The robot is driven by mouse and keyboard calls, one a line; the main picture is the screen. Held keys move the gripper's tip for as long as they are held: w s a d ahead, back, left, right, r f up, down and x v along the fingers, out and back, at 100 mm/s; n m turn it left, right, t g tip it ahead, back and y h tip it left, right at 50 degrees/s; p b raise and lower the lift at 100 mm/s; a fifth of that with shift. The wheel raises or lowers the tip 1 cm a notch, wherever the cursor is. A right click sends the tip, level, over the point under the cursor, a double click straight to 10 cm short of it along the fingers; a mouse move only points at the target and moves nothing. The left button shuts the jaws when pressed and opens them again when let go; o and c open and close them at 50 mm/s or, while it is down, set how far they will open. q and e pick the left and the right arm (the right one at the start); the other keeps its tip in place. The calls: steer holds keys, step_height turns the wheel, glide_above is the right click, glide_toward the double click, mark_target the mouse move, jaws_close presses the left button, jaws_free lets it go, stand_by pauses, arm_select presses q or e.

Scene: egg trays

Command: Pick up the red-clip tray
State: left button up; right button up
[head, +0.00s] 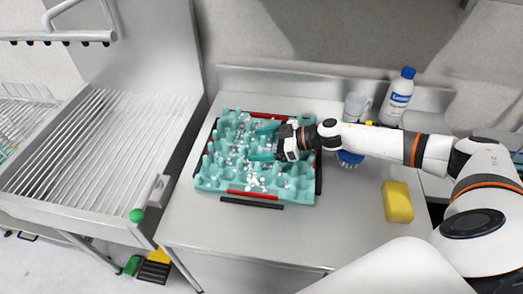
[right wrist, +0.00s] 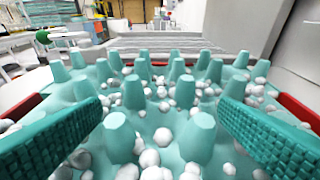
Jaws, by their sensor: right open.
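The red-clip tray (head: 300,197) is a teal tray with upright pegs and many small white lumps on it. It lies flat on the metal counter, with a red clip (head: 253,195) on its near edge and another red clip (head: 268,115) on its far edge. My right gripper (head: 254,142) is open over the tray's middle and right part, its teal fingers spread with nothing held. In the right wrist view the tray's pegs (right wrist: 133,92) stand between and beyond the open fingers (right wrist: 161,110). I cannot tell whether the fingers touch the tray. My left gripper is out of view.
Dark bars, one at the near side (head: 252,203), lie along the tray's edges. A yellow sponge (head: 398,202), a blue brush (head: 349,159), a clear cup (head: 355,106) and a blue-capped bottle (head: 399,97) stand to the right. A slatted metal rack (head: 95,150) is at left. The counter's front is clear.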

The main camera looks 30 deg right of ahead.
steer(key=c, duration=1.3)
